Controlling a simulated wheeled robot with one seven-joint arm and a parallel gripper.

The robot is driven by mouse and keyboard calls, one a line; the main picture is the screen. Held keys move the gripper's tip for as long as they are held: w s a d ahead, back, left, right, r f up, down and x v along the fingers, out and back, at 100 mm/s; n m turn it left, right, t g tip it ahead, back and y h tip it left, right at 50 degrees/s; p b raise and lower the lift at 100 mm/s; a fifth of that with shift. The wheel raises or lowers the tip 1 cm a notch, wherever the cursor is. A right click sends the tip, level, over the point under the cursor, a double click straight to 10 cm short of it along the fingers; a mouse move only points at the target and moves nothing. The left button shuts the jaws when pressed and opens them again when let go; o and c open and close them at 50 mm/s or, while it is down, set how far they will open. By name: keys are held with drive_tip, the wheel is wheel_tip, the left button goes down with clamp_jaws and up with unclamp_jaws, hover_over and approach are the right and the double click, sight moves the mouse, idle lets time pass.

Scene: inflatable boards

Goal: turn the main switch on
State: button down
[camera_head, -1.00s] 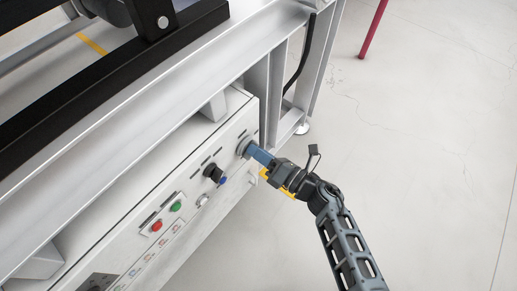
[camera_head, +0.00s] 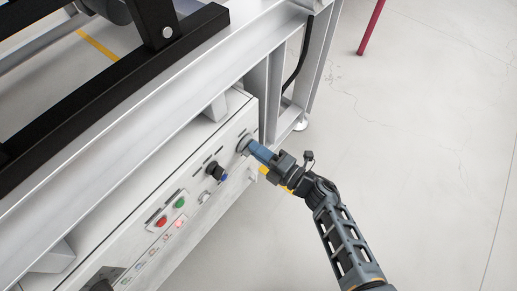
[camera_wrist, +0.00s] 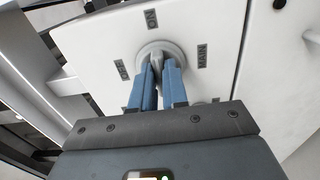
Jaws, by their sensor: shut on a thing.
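The main switch (camera_wrist: 149,48) is a round grey rotary knob with a raised handle, on the white panel. In the wrist view, the label ON is above it, OFF to its left and MAIN to its right. My gripper (camera_wrist: 158,68) has its two blue fingers shut on either side of the handle, which stands nearly upright toward ON. The fingers hide part of the handle. In the head view, the switch (camera_head: 242,144) is at the panel's right end, with my gripper (camera_head: 252,149) on it.
The floor (camera_head: 420,120) to the right is clear.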

drive_tip(key=shift+d, duration=0.1)
idle(0.3)
drive_tip(key=c, duration=1.1)
unclamp_jaws()
drive_tip(key=shift+c, duration=0.2)
drive_tip(key=p+v, duration=0.1)
drive_tip(key=v, duration=0.6)
drive_tip(key=shift+s+d+p, duration=0.25)
drive_tip(key=shift+d+p, duration=0.05)
drive_tip(key=shift+p, duration=0.1)
